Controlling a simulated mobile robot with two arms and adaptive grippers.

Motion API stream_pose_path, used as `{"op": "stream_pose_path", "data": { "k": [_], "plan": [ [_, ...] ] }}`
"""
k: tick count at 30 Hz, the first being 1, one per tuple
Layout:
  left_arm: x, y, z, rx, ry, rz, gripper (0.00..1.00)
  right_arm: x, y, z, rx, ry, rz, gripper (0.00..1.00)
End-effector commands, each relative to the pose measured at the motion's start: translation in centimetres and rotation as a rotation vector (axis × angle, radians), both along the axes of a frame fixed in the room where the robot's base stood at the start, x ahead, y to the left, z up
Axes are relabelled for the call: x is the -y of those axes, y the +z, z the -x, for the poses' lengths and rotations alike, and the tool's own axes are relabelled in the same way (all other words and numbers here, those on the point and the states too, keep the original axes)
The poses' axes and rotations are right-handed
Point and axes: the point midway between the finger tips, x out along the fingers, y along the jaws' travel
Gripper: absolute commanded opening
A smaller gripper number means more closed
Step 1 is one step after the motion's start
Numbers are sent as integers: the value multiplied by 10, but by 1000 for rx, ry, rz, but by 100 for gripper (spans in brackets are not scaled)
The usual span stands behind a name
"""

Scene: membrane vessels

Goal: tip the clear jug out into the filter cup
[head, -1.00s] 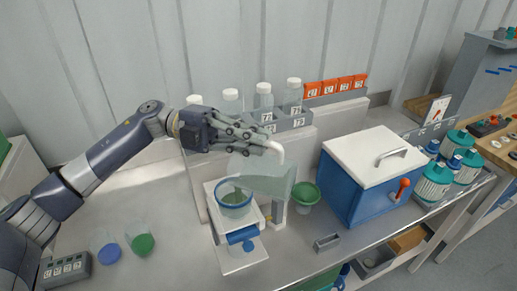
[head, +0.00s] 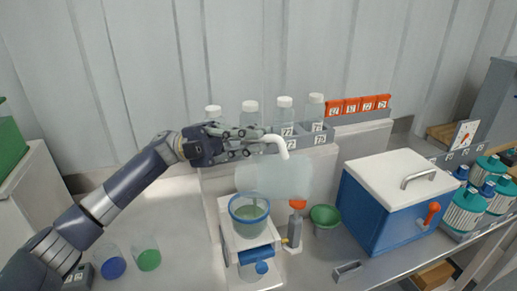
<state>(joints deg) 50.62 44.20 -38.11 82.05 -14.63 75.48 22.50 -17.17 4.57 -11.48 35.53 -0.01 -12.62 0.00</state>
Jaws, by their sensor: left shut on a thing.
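My left gripper (head: 250,143) is shut on the white handle of the clear jug (head: 285,180). It holds the jug in the air, behind and to the upper right of the filter cup (head: 249,225) in the picture. The jug is faint and see-through; I cannot tell whether any liquid is left in it. The filter cup has a blue rim, sits on a white stand and has greenish contents. The jug's lower left part overlaps the area just above the cup's rim. My right gripper is not in view.
A green funnel-like cup (head: 325,217) and an orange-topped grey post (head: 296,222) stand right of the filter cup. A blue cooler box (head: 385,212) with a white lid is further right. Capped bottles (head: 284,112) stand in a rack behind.

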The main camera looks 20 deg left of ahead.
Motion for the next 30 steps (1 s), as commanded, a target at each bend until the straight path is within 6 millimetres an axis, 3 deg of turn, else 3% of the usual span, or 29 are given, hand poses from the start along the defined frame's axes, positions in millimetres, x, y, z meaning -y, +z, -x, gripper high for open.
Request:
{"op": "stream_pose_path", "data": {
  "k": [12,30],
  "plan": [
    [-14,-3,-3,-20,0,111,0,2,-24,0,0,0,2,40],
    [-18,-1,-3,-25,0,136,0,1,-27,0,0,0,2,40]
  ]
}}
